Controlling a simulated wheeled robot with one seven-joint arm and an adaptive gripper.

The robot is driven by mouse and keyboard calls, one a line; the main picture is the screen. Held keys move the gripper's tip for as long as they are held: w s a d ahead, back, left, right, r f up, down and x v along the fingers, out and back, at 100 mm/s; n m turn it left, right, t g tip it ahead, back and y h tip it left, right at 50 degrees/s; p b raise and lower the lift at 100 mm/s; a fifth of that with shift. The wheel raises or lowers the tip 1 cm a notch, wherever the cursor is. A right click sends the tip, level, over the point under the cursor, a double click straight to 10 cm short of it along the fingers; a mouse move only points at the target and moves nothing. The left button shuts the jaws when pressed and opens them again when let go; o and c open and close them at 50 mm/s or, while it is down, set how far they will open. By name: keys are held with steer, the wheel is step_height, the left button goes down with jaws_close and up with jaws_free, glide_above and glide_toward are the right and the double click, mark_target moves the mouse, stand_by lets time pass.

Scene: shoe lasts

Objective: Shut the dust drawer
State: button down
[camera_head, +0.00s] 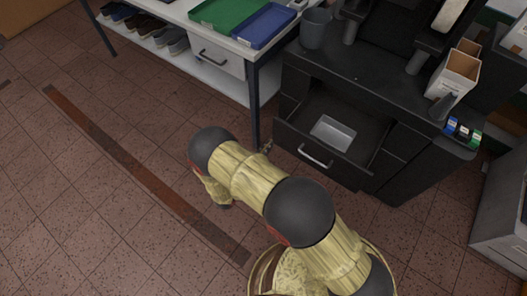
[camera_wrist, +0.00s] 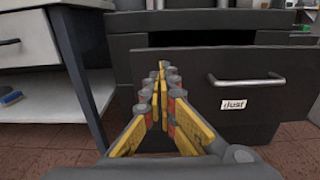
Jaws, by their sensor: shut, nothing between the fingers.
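The dust drawer (camera_head: 306,166) is a dark drawer in the black machine cabinet. It stands pulled out, and a light grey tray (camera_head: 332,133) shows inside it. In the wrist view its dark front (camera_wrist: 180,68) carries a metal bar handle (camera_wrist: 247,81) and a white label reading "dust". My gripper (camera_wrist: 162,66) is shut and empty, in front of the left part of the drawer front, left of the handle. I cannot tell whether the fingertips touch the front. In the head view my gripper (camera_head: 266,147) is small, near the drawer's left front corner, partly hidden by my arm.
A white table (camera_head: 275,36) with green and blue trays stands left of the cabinet; its dark leg (camera_head: 255,105) is close to my gripper's left. Shoes lie on its lower shelf. A grey bin (camera_head: 315,28) stands on the cabinet.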

mark_target(284, 127)
steer(key=b+x, duration=0.2)
steer(key=x, duration=0.7)
